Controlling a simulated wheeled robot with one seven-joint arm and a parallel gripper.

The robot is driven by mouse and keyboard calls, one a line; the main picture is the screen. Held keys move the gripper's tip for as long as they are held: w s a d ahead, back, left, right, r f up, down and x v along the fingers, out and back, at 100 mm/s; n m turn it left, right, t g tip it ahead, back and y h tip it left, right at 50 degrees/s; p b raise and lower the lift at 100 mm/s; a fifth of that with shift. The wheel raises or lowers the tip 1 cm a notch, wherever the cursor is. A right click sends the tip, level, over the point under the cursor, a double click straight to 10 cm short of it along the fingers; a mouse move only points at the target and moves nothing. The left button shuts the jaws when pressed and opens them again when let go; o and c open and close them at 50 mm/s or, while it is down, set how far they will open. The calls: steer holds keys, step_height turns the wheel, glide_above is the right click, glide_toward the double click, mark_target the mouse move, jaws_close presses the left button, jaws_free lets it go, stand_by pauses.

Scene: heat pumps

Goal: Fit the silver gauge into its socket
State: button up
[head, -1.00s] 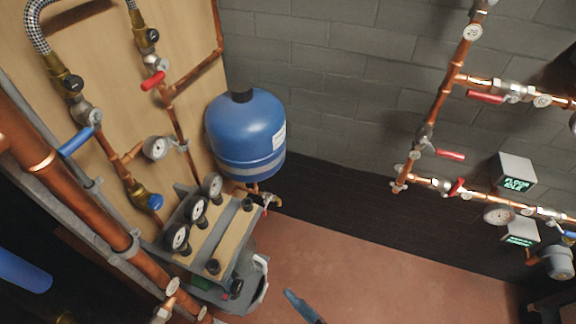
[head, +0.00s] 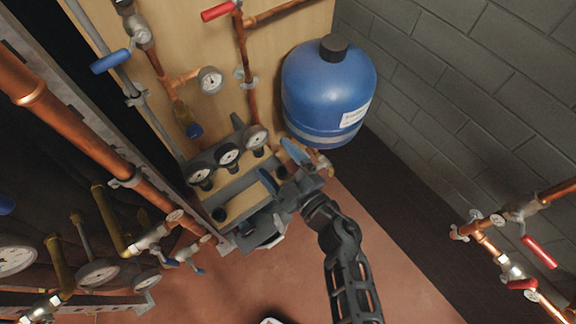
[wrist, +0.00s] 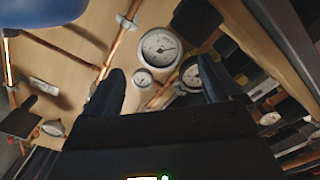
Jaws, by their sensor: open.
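A silver-rimmed gauge (head: 255,138) with a white dial stands at the right end of a row on the grey and wooden rack. Two darker-rimmed gauges, one in the middle (head: 229,155) and one at the left (head: 200,175), stand beside it. My gripper (head: 280,168) is open and empty, just right of and in front of the silver gauge. In the wrist view, the silver gauge (wrist: 160,48) appears ahead between my gripper's dark fingertips (wrist: 160,88), apart from them. A dark round socket (head: 219,214) shows at the rack's front left; my gripper hides others.
A blue tank (head: 327,95) stands close behind my gripper. Large copper pipe (head: 85,135) runs along the left. The red floor (head: 285,275) before the rack is open.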

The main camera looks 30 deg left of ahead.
mark_target(254, 129)
steer(key=b+x, duration=0.4)
steer(key=x, duration=0.5)
steer(key=shift+s, duration=0.1)
steer(key=shift+c, duration=0.4)
steer(key=c, duration=1.2)
steer(key=shift+o, duration=0.2)
steer(key=shift+r+p, duration=2.05)
steer(key=shift+p, duration=0.1)
